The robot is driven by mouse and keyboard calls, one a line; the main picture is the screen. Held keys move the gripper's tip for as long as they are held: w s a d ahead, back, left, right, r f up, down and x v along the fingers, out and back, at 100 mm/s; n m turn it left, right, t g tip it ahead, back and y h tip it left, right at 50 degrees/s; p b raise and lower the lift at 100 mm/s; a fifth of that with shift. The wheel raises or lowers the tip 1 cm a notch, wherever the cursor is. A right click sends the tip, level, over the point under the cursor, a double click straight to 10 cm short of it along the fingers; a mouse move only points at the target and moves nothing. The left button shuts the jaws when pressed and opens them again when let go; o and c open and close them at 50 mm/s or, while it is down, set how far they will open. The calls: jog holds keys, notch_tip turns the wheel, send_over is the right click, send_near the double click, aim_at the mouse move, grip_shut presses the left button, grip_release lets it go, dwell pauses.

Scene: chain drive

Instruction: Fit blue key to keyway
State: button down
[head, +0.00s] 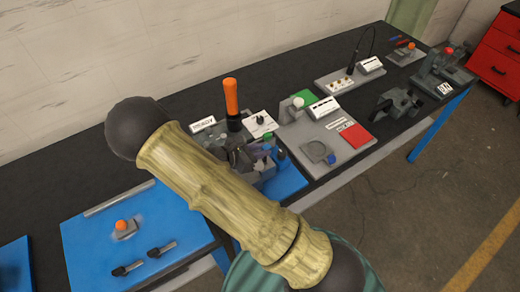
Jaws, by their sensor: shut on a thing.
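A small blue piece (267,147) shows among grey parts on the blue mat just right of my arm; it is too small to tell whether it is the blue key. The grey fixture (243,157) beside it is partly covered by my arm, and no keyway can be made out. My thick yellow-brown arm link crosses the middle of the picture and hides part of the bench.
An upright orange handle (231,95) stands behind the fixture. A blue mat (90,240) at left holds an orange-knobbed block (124,228) and two dark handled pieces. Grey boards with green and red pads (356,136) lie to the right. A red drawer cabinet (500,55) stands beyond.

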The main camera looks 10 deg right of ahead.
aim_at(263, 161)
jog(key=shift+f+b, duration=2)
jog(key=shift+f, duration=1.05)
jog(key=c, duration=1.2)
grip_release()
jog(key=b+v, duration=0.3)
jog(key=v, duration=1.4)
jog(key=shift+a, duration=0.25)
jog(key=shift+r, duration=0.1)
